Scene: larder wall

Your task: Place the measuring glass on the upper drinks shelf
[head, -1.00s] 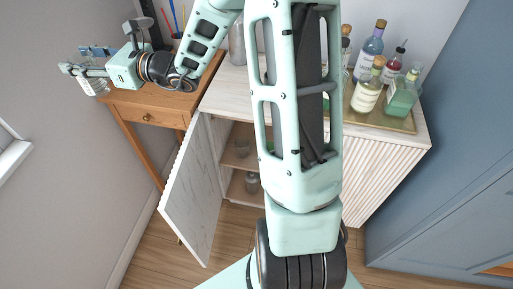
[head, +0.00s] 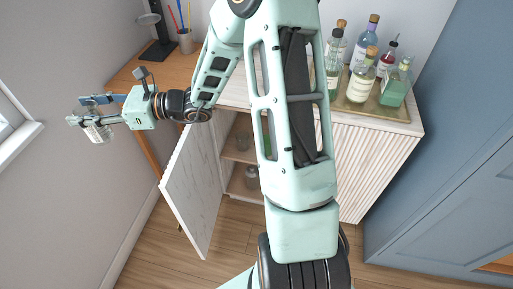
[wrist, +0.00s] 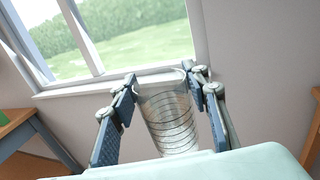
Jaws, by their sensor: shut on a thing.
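The measuring glass (head: 98,134) is clear and ringed with lines. In the wrist view the glass (wrist: 168,118) stands between the fingers of my gripper (wrist: 162,80), mouth toward the far end. My gripper (head: 93,119) is shut on it at the far left, in the air in front of the left wall and beside the wooden desk. The pale cabinet's door is open. Its upper shelf (head: 231,155) holds a clear glass (head: 242,143) and a green item partly behind my arm. Much of the cabinet's inside is hidden by my arm.
The open marbled door (head: 196,190) stands out to the left of the shelves. Several bottles stand on a gold tray (head: 368,107) on the cabinet top. A desk (head: 125,75) with a pen cup (head: 185,41) is behind my forearm. A lower shelf holds a jar (head: 252,178).

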